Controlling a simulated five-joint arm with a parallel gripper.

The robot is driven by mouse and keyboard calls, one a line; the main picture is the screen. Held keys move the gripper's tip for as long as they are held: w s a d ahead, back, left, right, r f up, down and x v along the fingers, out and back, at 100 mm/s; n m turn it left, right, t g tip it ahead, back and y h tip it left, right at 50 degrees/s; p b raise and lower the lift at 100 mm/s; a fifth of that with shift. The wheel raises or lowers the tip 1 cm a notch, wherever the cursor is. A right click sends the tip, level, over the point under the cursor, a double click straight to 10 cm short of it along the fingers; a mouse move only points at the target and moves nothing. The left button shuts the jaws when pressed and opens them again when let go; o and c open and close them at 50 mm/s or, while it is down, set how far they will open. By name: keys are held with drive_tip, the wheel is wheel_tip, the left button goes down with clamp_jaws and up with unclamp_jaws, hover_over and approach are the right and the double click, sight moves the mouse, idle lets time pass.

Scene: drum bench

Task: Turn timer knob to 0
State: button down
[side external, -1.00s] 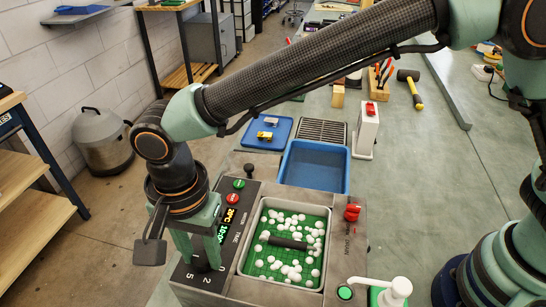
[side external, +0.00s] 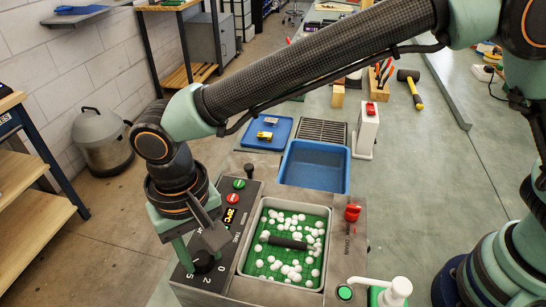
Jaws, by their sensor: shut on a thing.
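The timer knob (side external: 203,262) is a dark round knob on the black control panel of the drum bench, at the lower left in the side external view. White marks 0, 2 and 5 show around its near side. My gripper (side external: 203,252) points down over the knob and is shut on it, with its green fingers on either side. The fingers and wrist partly hide the knob, so its pointer cannot be read.
Beside the panel, a basin (side external: 328,248) holds a green mat, white balls and a dark bar. A red drain knob (side external: 352,212) stands right of it. A blue tray (side external: 315,168) and a soap pump (side external: 392,291) are nearby.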

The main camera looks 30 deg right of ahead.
drive_tip(key=n, duration=0.6)
drive_tip(key=shift+r+n, duration=0.1)
drive_tip(key=shift+n, duration=0.2)
drive_tip(key=n, duration=1.2)
drive_tip(key=shift+n, duration=0.3)
drive_tip(key=n, duration=0.6)
drive_tip(key=shift+n, duration=0.4)
drive_tip(key=c, duration=0.5)
unclamp_jaws()
